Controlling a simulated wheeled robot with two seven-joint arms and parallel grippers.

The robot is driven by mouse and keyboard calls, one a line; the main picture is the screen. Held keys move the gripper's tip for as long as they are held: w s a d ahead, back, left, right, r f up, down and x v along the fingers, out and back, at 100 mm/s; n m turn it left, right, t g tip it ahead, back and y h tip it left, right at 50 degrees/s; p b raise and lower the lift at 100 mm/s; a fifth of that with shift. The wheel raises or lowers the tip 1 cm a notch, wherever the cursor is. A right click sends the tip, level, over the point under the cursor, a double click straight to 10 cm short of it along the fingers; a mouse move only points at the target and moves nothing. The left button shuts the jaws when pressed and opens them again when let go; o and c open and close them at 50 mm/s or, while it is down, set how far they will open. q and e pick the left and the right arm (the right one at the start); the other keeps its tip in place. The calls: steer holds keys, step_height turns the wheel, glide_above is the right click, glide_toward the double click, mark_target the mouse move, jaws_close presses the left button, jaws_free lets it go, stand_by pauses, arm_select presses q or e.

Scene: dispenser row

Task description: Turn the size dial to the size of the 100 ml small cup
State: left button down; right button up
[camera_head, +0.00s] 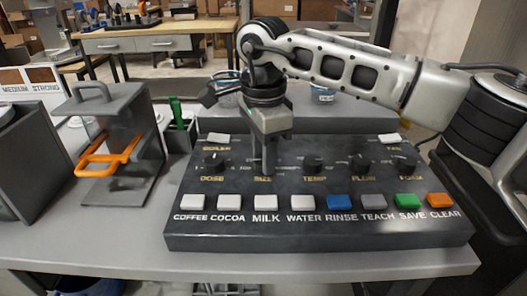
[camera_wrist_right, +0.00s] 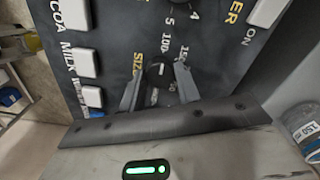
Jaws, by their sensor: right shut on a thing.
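The dark control panel (camera_head: 320,226) lies on the grey counter. My right gripper (camera_head: 268,168) points down at the SIZE dial, which it mostly hides in the head view. In the right wrist view the SIZE dial (camera_wrist_right: 158,76) sits between the two fingers, which are shut on it. Its white mark shows near the 100 on the printed scale, between what looks like 50 and 150; its exact setting is hard to tell. A clear container marked 150 (camera_wrist_right: 306,143) is at the right edge of that view. I cannot pick out the 100 ml cup. My left gripper is not in view.
The DOSE dial (camera_head: 213,161) and TEMP dial (camera_head: 313,163) flank the gripped dial. A row of buttons, including the white MILK button (camera_head: 265,202), runs along the front. A grey stand (camera_head: 112,140) with an orange handle is at the left. Clear containers, one blue-labelled (camera_head: 322,96), stand behind.

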steer(key=shift+r, duration=0.1)
steer(key=o, duration=1)
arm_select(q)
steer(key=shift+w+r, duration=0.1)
arm_select(e)
steer(key=shift+r, duration=0.45)
arm_select(q)
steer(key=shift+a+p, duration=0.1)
steer(key=shift+p, duration=0.35)
arm_select(e)
step_height(320, 180, up, 15)
